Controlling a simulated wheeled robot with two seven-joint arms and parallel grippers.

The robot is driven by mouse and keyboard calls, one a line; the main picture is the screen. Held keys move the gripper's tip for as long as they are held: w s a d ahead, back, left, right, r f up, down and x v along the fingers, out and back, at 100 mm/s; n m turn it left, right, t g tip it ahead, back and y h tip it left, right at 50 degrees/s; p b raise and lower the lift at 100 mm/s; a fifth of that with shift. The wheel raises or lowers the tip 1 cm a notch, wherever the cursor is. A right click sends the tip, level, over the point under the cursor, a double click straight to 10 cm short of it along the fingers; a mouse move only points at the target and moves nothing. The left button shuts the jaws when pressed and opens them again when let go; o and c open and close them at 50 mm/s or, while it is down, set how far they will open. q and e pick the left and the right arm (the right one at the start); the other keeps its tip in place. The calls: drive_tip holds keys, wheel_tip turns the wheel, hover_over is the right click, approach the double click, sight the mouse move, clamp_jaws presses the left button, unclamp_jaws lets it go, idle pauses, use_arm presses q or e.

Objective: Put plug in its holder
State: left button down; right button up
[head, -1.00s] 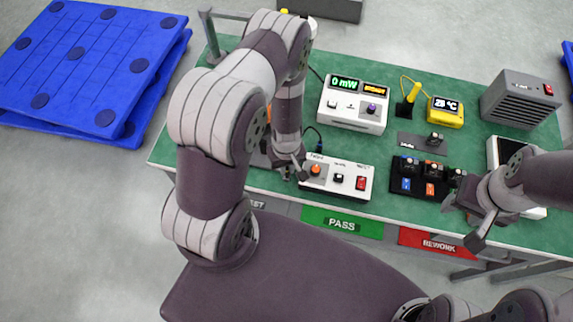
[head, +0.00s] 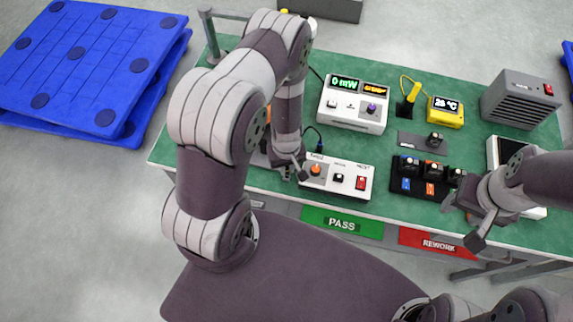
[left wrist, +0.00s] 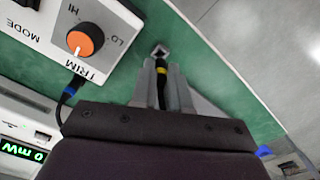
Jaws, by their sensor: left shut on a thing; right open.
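My left gripper (left wrist: 162,80) is shut on a dark plug (left wrist: 161,88) with a yellow band, held lengthwise between the fingers in the left wrist view. A small grey square piece with a dark centre (left wrist: 160,51), possibly the holder, shows just beyond the fingertips. I cannot tell whether the plug touches it. In the head view my left gripper (head: 298,170) is low at the left end of the white control box (head: 338,177), and the plug is hidden there. My right gripper (head: 462,218) is open and empty over the bench's front edge at the right.
The control box with its orange TRIM knob (left wrist: 85,39) stands close beside the left fingers. A blue-ended black cable (left wrist: 70,92) runs into it. Behind are the power meter (head: 353,104) and a yellow thermometer (head: 446,111). A black block of connectors (head: 420,189) lies near my right gripper.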

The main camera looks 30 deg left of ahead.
use_arm(q)
drive_tip(key=shift+f, duration=0.15)
drive_tip(key=shift+f+b, duration=0.35)
drive_tip(key=shift+b, duration=0.1)
drive_tip(key=shift+f+b, duration=0.7)
drive_tip(key=c, duration=1)
unclamp_jaws()
drive_tip(key=shift+c, duration=0.2)
drive_tip(key=shift+r, duration=0.2)
wheel_tip(320, 180, up, 12)
drive_tip(key=p, duration=0.5)
drive_tip(key=shift+r, duration=0.25)
